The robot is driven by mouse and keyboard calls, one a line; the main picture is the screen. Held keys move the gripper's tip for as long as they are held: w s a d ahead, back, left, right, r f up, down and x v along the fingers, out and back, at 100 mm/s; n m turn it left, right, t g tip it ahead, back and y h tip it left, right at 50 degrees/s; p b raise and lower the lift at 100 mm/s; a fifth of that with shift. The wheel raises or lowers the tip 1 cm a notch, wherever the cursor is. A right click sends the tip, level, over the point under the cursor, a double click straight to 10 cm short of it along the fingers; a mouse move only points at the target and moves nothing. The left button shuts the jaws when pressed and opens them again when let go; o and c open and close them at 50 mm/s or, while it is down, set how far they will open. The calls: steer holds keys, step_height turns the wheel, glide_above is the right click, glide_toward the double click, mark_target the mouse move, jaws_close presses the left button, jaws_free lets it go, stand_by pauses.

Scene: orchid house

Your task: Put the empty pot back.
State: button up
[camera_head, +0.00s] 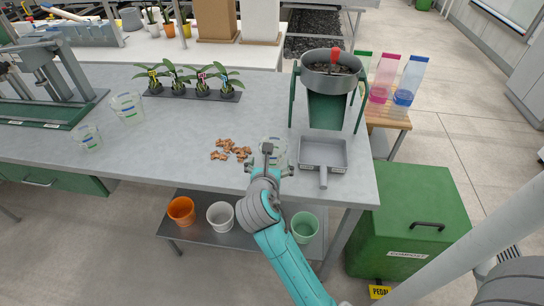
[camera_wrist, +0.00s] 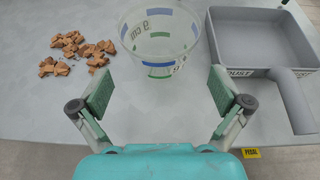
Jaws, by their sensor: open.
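A clear pot with blue and green marks (camera_wrist: 160,45) stands on the grey bench, seemingly empty. In the head view it is the clear pot (camera_head: 276,146) just beyond my gripper, partly hidden by it. My gripper (camera_wrist: 160,95) is open, its two green-padded fingers apart on the near side of the pot, with nothing between them. In the head view my gripper (camera_head: 269,165) is near the bench's front edge. Two more clear pots stand at the left, one farther back (camera_head: 127,107) and one nearer the front (camera_head: 88,139).
Brown bark chips (camera_head: 231,150) lie left of the pot. A grey dustpan (camera_head: 323,152) lies close on its right. A sieve on a green stand (camera_head: 328,85) is behind. Orange (camera_head: 181,211), white (camera_head: 220,215) and green (camera_head: 305,227) pots stand on the lower shelf.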

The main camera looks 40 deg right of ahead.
steer(key=v, duration=0.5)
steer(key=shift+s+a+r, duration=0.1)
steer(key=shift+s+a, duration=0.15)
steer(key=s+a+f+m+t+y, duration=0.4)
steer(key=s+a+f+m+y, duration=0.45)
steer(key=s+f, duration=0.45)
steer(key=s+a+r+m+t+y, duration=0.1)
steer(key=s+a+r+m, duration=0.2)
steer(key=s+m, duration=0.5)
steer(key=s+a+r+m+t+y, duration=0.1)
steer(key=s+a+r+m, duration=0.2)
steer(key=s+m, duration=0.6)
steer(key=v, duration=0.2)
steer(key=shift+s+a, duration=0.25)
steer(key=shift+s, duration=0.1)
